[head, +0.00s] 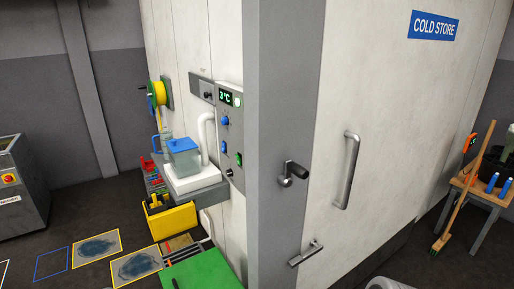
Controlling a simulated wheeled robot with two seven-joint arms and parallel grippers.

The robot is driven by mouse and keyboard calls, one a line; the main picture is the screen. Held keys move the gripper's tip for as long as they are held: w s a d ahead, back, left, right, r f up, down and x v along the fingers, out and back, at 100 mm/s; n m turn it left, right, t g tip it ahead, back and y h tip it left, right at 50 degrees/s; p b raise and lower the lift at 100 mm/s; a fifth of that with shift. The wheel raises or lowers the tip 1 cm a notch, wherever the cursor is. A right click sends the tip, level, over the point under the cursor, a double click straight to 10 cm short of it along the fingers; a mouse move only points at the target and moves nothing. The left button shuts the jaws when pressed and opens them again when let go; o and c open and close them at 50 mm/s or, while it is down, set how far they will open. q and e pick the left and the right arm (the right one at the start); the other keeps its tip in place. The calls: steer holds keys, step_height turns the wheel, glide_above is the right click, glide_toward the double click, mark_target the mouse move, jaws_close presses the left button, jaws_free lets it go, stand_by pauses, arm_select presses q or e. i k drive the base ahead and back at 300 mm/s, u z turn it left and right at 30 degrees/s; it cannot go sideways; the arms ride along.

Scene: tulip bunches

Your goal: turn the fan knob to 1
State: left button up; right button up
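A grey control panel (231,131) is on the left wall of the cold store, with a green display reading 3°C (226,97). Below the display is a blue knob (225,120). Lower down are a green switch (238,159) and a small black knob (229,172). A separate grey plate with a black knob (208,95) is just left of the display. The lettering is too small to read, so I cannot tell which knob is the fan knob or where it points. Neither gripper is in view.
A yellow crate (170,218) and a green surface (200,272) are lower. The cold store door has a long handle (348,170). A broom (462,195) leans at right.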

mark_target(229, 172)
steer(key=z, duration=3.85)
steer(key=k, duration=2.1)
steer(key=u, duration=1.7)
steer(key=i, duration=0.5)
steer(key=z, duration=0.05)
